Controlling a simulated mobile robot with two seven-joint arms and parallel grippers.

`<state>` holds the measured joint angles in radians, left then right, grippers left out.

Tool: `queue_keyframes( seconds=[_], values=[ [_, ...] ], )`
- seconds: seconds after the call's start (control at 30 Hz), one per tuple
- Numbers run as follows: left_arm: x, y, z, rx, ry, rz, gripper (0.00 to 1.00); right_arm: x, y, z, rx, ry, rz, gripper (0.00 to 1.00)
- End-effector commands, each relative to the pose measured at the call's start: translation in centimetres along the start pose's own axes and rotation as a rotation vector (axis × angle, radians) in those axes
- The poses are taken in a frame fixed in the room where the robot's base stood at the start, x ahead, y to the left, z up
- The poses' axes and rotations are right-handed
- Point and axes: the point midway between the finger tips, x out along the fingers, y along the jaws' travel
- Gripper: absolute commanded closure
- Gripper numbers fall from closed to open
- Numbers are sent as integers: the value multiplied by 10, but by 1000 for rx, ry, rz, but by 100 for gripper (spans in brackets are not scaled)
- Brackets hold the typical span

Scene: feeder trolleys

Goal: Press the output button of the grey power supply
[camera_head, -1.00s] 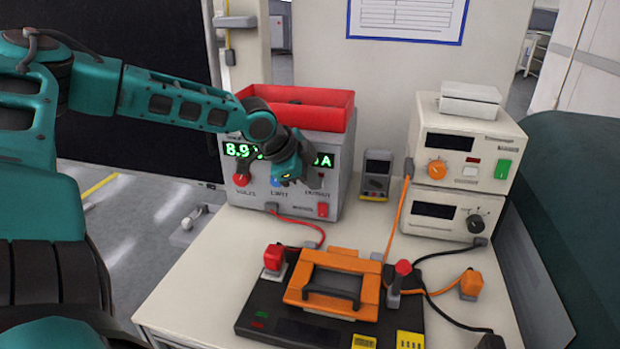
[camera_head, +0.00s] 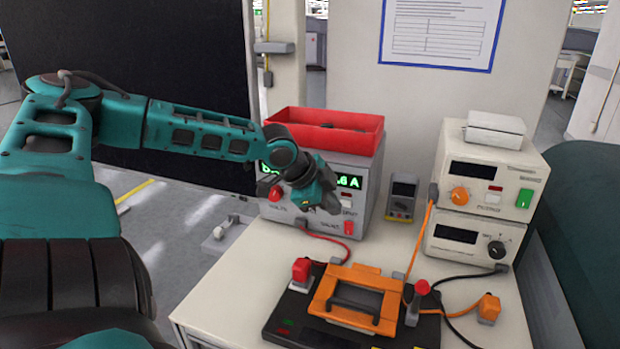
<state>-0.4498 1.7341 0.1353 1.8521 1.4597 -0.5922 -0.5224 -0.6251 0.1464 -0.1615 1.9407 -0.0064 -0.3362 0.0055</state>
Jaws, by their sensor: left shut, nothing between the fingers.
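The grey power supply (camera_head: 367,186) stands at the back left of the bench, with a green lit display, a red knob (camera_head: 276,194) and a red mains switch (camera_head: 349,228) on its front. My left gripper (camera_head: 328,207) is shut and empty, in front of the panel's middle. It hides the middle knob and part of the display. A small button (camera_head: 346,202) above the output label shows just right of the gripper. I cannot tell whether the gripper touches the panel. My right gripper is not in view.
A red bin (camera_head: 335,124) sits on the supply. A handheld meter (camera_head: 402,198) stands to its right, then two stacked cream instruments (camera_head: 490,185). A black fixture with an orange clamp frame (camera_head: 357,297) and cables fills the front. Some bare bench (camera_head: 235,283) lies at left.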

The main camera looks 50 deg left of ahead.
Motion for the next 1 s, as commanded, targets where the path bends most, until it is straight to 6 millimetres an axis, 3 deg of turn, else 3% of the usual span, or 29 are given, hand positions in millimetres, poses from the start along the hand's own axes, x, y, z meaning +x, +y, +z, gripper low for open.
queue_keyframes(
  seconds=[0.2,0.47,0.8,1.0],
  values=[
    [-14,1,-4,1,10,4,100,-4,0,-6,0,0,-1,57],
    [-25,5,-6,4,15,11,100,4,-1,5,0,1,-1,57],
    [-70,2,-2,0,5,7,100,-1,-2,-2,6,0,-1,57],
    [-85,2,-2,3,3,7,100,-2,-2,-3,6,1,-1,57]
  ],
)
